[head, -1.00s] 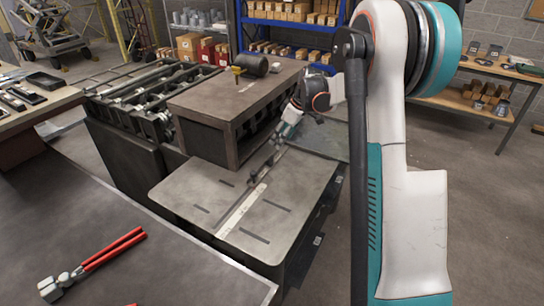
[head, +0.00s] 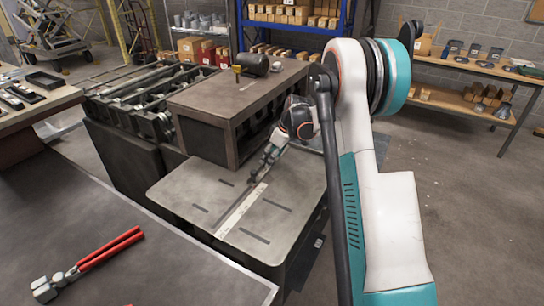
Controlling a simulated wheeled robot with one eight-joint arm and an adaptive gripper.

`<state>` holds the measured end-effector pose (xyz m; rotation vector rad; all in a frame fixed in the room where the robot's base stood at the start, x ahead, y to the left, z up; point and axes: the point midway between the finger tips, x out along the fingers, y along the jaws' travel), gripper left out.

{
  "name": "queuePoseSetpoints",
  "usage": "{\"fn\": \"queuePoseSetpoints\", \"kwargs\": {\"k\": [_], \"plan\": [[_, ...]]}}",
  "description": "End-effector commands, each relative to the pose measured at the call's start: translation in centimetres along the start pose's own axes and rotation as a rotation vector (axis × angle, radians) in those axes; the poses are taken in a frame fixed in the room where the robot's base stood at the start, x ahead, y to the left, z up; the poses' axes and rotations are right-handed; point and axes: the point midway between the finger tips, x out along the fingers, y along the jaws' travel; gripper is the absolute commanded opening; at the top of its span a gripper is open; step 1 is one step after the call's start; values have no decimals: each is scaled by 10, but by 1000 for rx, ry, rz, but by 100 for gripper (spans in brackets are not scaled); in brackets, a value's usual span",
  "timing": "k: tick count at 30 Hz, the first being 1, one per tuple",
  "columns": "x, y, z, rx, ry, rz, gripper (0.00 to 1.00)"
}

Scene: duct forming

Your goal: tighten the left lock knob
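A small dark knob-like part (head: 252,180) sits at the upper end of the pale scale strip (head: 238,213) on the grey machine table (head: 185,187). It may be the left lock knob, but it is too small to be sure. My gripper (head: 265,164) is small in the head view, pointing down toward the table just above and right of that part. I cannot tell whether it touches anything. Its fingers are too small and dark to read as open or shut. The area under the dark housing (head: 205,137) is partly hidden by my arm and the shade.
A red-handled tool (head: 110,250) lies on the dark bench (head: 150,265) in front. A roller machine (head: 150,100) stands to the left. Open floor lies to the right.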

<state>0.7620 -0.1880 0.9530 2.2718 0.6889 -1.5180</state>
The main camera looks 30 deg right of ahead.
Motion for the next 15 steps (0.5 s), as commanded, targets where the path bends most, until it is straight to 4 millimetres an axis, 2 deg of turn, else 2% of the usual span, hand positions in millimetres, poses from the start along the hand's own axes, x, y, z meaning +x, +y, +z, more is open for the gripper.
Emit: {"fn": "queuePoseSetpoints", "kwargs": {"k": [2,6,8,15], "plan": [[0,0,0,0,0,0,57],[0,0,0,0,0,0,25],[0,0,0,0,0,0,12],[0,-1,0,27,-1,11,12]]}}
